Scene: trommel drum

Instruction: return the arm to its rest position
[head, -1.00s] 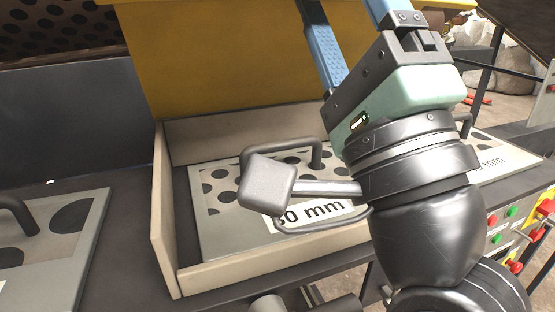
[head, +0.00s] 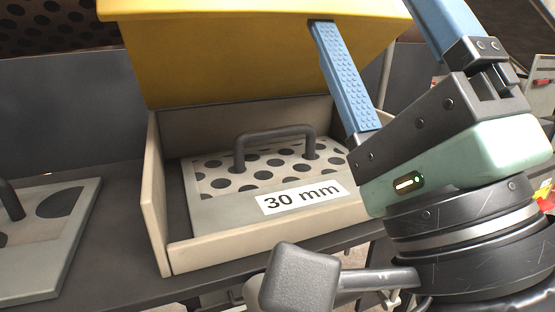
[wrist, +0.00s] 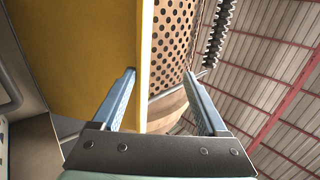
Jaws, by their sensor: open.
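My gripper (head: 385,60) is at the upper right of the head view, its two blue fingers spread wide and pointing up. In the wrist view my gripper (wrist: 165,95) is also open, with nothing between its fingers. One finger overlaps the front of the yellow chute (head: 250,50) in the head view; I cannot tell whether they touch. My wrist and forearm fill the right side of the head view.
A perforated plate (head: 215,208) with a dark handle and a "30 mm" label lies in a beige tray (head: 205,252) below the chute. Another plate (head: 60,245) lies at the left on the dark bench (head: 125,215). The wrist view shows the perforated drum (wrist: 172,45) and the roof (wrist: 270,75).

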